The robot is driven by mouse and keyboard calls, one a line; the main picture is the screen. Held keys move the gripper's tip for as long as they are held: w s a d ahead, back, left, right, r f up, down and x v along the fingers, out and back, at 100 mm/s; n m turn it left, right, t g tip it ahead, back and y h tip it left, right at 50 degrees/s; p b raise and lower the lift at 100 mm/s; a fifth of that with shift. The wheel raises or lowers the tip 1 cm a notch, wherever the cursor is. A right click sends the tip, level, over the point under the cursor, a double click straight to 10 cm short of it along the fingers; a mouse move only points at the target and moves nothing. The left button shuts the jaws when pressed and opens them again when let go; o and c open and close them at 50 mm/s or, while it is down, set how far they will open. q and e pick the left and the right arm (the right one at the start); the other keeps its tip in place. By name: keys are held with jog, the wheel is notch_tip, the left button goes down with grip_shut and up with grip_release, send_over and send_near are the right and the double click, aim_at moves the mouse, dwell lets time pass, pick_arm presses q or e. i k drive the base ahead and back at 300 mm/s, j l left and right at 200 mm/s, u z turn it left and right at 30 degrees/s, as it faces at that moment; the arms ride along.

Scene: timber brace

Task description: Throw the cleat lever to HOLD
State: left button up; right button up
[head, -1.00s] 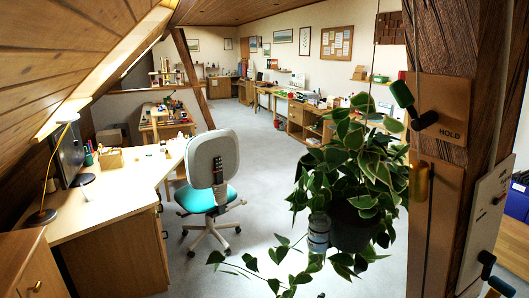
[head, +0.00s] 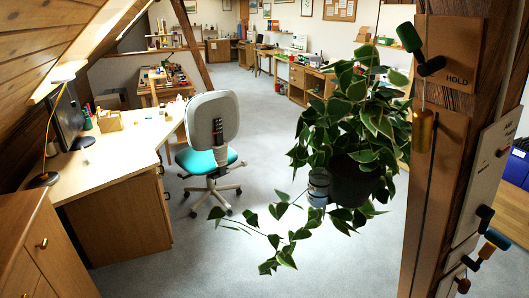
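The cleat lever (head: 411,42) has a dark green grip and a black pivot. It sits on a brown plate (head: 462,55) marked HOLD, fixed to the timber post at the right. The grip points up and to the left, away from the HOLD lettering. A cord runs down near the lever to a brass-coloured weight (head: 423,131). A leafy plant in a dark pot (head: 358,181) hangs left of the post. Neither of my grippers is in the head view.
A pale panel (head: 488,180) with more levers (head: 484,220) is on the post's right side. An office chair (head: 210,140) stands by the desk (head: 105,165) at the left. Grey floor (head: 180,265) is clear between the desk and the plant.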

aim_at(411, 41)
jog(key=k+l+z, duration=0.15)
jog(key=l, duration=0.6)
jog(key=l+z, duration=0.15)
jog(key=l, duration=0.65)
